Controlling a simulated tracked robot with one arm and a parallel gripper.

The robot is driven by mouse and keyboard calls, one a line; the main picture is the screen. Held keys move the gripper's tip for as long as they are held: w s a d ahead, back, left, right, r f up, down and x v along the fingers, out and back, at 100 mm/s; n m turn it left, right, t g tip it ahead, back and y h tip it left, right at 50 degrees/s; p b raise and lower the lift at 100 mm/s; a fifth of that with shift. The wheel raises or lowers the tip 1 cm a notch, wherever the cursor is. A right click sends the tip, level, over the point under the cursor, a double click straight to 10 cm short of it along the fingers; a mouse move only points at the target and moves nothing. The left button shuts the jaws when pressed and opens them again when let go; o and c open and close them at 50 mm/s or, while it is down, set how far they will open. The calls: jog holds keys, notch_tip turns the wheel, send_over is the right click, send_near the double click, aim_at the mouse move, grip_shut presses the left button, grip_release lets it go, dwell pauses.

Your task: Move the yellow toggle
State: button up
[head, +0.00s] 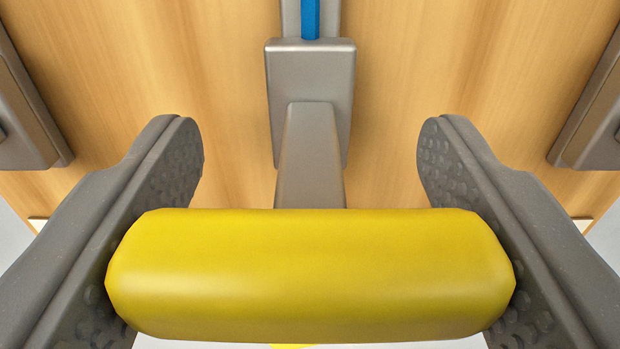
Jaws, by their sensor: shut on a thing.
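The yellow toggle (310,272) is a thick rounded bar lying crosswise in the lower middle of the head view. A grey stem (310,150) runs from behind it up to a grey mount (310,62) on a wooden panel. My gripper (310,240) has one dark grey dimpled finger at each end of the bar. The fingers are shut on the bar's two ends, and their tips reach past it toward the panel.
The wooden panel (430,90) fills the background. A grey block (25,110) stands at the left edge and another (595,110) at the right edge. A blue strip (310,18) in a grey channel runs above the mount. A small yellow patch shows below the bar.

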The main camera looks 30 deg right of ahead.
jog(key=shift+f, duration=0.35)
jog(key=o, duration=1.4)
jog(key=shift+r, duration=0.1)
jog(key=shift+s+a+r, duration=0.1)
jog(key=shift+s+a, duration=0.1)
jog(key=shift+s, duration=0.05)
jog(key=v, duration=1.3)
jog(key=shift+s+a, duration=0.1)
